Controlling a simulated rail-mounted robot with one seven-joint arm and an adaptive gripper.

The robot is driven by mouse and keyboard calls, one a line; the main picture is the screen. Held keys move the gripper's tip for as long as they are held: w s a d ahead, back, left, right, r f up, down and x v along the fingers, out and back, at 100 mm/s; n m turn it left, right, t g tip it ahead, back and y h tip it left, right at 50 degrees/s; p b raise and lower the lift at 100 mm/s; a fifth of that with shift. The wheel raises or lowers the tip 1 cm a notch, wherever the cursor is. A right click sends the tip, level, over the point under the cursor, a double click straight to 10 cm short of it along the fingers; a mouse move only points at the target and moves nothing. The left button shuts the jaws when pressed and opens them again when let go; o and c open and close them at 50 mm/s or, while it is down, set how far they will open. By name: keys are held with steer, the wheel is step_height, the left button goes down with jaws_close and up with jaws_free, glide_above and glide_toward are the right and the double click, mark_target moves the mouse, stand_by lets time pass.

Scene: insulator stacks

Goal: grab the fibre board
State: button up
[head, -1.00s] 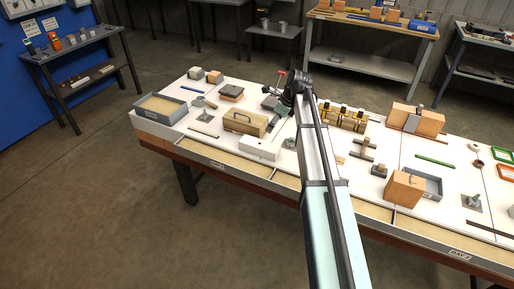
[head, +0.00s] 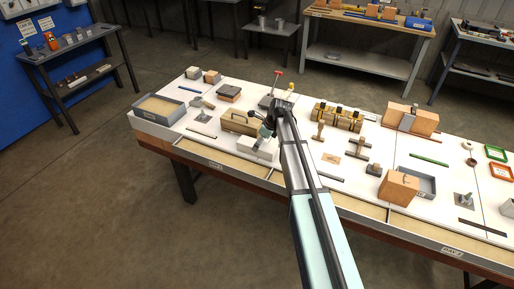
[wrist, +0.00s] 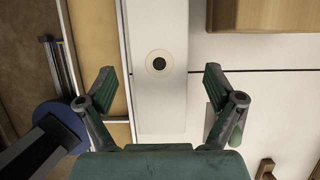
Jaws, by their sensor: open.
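A long white board-like block, which looks like the fibre board (head: 261,153), lies near the front edge of the white-topped table, in front of the wooden box. In the wrist view the white board (wrist: 160,105) runs down the middle, with a dark round spot in a pale ring on its face. My gripper (wrist: 158,76) is open and empty, one finger on each side of the board in the picture. In the head view my gripper (head: 264,131) hangs over the board and hides part of it. I cannot tell its height above it.
A wooden box with a handle (head: 236,123) stands close behind the board; its side (wrist: 265,14) shows in the wrist view. A grey tray (head: 159,107) is at the left end. Wooden stands (head: 318,132) and clamped blocks (head: 338,117) stand to the right.

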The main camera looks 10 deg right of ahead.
steer(key=p+x, duration=0.1)
steer(key=x, duration=0.2)
steer(key=shift+w+a+f, duration=0.1)
steer(key=shift+a+f, duration=0.05)
steer(key=shift+f, duration=0.05)
steer(key=c, duration=1.3)
steer(key=shift+c, duration=0.2)
steer(key=shift+r, duration=0.2)
